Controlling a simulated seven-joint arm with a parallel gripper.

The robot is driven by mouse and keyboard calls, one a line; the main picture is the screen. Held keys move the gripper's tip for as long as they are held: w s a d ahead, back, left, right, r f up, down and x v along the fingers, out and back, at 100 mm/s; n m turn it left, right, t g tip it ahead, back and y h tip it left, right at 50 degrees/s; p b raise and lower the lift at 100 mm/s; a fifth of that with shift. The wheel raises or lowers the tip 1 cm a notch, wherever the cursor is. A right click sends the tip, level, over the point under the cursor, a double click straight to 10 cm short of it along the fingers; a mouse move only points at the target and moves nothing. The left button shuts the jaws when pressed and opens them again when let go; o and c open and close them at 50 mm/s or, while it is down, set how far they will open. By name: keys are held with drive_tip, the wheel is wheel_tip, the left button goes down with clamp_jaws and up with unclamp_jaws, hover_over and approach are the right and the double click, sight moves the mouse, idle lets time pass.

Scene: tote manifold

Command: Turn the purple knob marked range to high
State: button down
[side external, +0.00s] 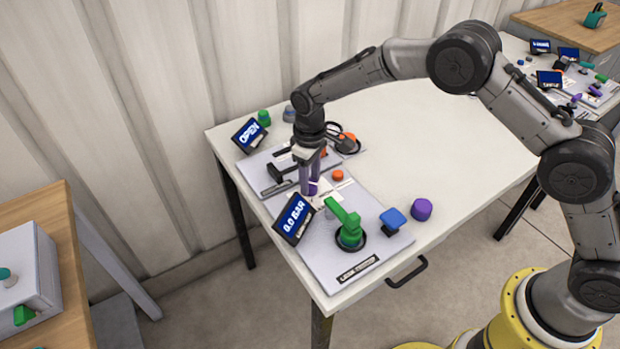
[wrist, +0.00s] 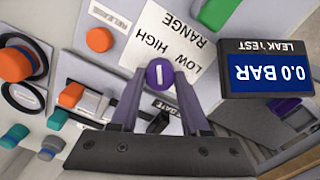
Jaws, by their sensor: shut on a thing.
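The purple range knob (wrist: 160,72) is a round cap with a white pointer line, seen between my fingertips in the wrist view. The line runs roughly up and down in that picture; I cannot tell for certain which mark it indicates. The white label (wrist: 178,40) beside it reads RANGE, LOW and HIGH, rotated in the view. My gripper (wrist: 160,86) is shut on the knob, one finger on each side. In the side view my gripper (side external: 311,189) points down at the panel, and its fingers mostly hide the knob.
A 0.0 BAR display (side external: 294,218) stands close by my fingers. A green lever (side external: 345,224) rises in front. A black handle (side external: 283,170) and an orange button (side external: 338,175) are nearby.

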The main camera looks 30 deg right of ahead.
sight(310, 182)
drive_tip(key=shift+r, duration=0.1)
drive_tip(key=shift+c, duration=1.9)
unclamp_jaws()
wheel_tip(310, 182, up, 14)
drive_tip(key=shift+d, duration=0.1)
